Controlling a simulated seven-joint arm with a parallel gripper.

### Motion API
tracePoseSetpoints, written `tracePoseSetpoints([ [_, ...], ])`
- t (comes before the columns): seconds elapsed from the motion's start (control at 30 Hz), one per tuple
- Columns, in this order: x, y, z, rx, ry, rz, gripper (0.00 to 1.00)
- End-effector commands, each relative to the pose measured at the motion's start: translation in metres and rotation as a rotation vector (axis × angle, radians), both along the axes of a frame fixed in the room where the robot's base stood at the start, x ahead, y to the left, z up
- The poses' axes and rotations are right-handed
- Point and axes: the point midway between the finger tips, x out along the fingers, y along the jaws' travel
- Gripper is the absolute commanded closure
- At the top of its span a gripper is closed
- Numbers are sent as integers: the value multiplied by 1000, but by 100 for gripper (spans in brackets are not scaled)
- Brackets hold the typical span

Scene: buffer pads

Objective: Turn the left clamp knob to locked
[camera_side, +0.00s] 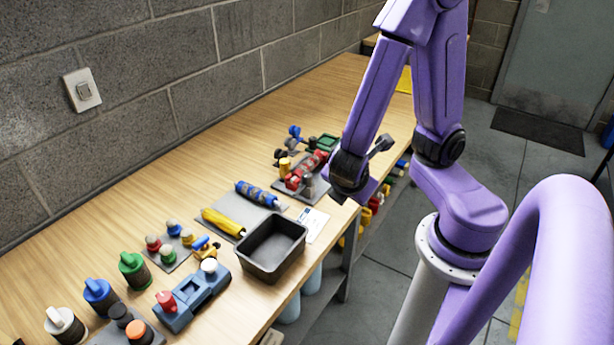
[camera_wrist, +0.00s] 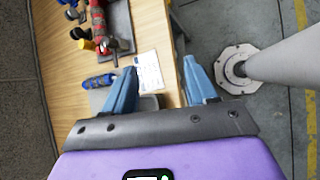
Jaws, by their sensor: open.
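A blue-grey fixture (camera_side: 196,296) stands near the front left of the bench in the side view. It carries a red knob (camera_side: 166,301) on its left and a white knob (camera_side: 209,266) on its right. These look like the clamp knobs, but I cannot tell for sure, nor read their turned position. My gripper (camera_wrist: 162,75) shows in the wrist view with its two blue fingers wide apart and nothing between them. It is above the bench's front edge, near the far-right red assembly and away from the fixture. The fixture is not visible in the wrist view.
A black tray (camera_side: 272,249) stands right of the fixture. A yellow roll (camera_side: 222,222) and blue roll (camera_side: 258,195) lie on a grey mat behind it. A red assembly (camera_wrist: 102,26) sits beyond a white card (camera_wrist: 149,70). Several knobbed bottles crowd the bench's left end.

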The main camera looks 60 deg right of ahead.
Motion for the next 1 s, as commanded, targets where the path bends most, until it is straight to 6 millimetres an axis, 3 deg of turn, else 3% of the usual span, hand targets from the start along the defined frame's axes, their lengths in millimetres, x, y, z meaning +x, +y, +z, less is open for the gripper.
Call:
tracePoseSetpoints([
  [0.2,31,-12,-22,-277,-6,225,43],
  [0.5,65,-14,-53,-550,30,553,43],
  [0.7,73,-12,-67,-622,56,672,43],
  [1.0,84,-22,-74,-634,62,688,43],
])
